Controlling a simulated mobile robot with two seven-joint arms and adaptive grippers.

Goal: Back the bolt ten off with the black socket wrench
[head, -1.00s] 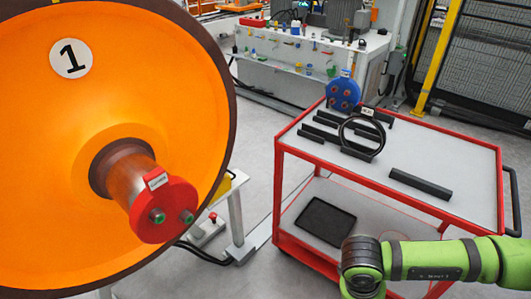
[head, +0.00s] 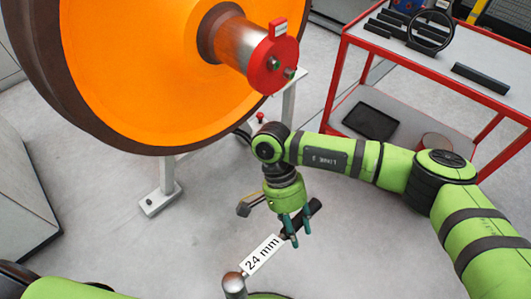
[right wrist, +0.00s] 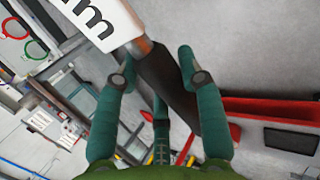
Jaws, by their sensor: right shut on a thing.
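My right gripper (head: 298,232) is shut on the black handle of the socket wrench (head: 317,206), below the wheel in the head view. The wrench carries a white "24 mm" tag (head: 262,254), and its metal socket end (head: 234,284) points to the lower left. In the right wrist view the black handle (right wrist: 165,75) lies between the teal fingers (right wrist: 158,68). The red end cap (head: 268,66) on the wheel's axle bears bolt heads (head: 289,73) and a small tag too small to read. The wrench is well apart from the cap. My left gripper is out of view.
The large orange wheel (head: 120,70) fills the upper left. A grey stand foot (head: 161,199) stands on the floor beneath it. A red-framed cart (head: 385,62) with black bars and a black ring (head: 431,30) stands upper right. The floor between is open.

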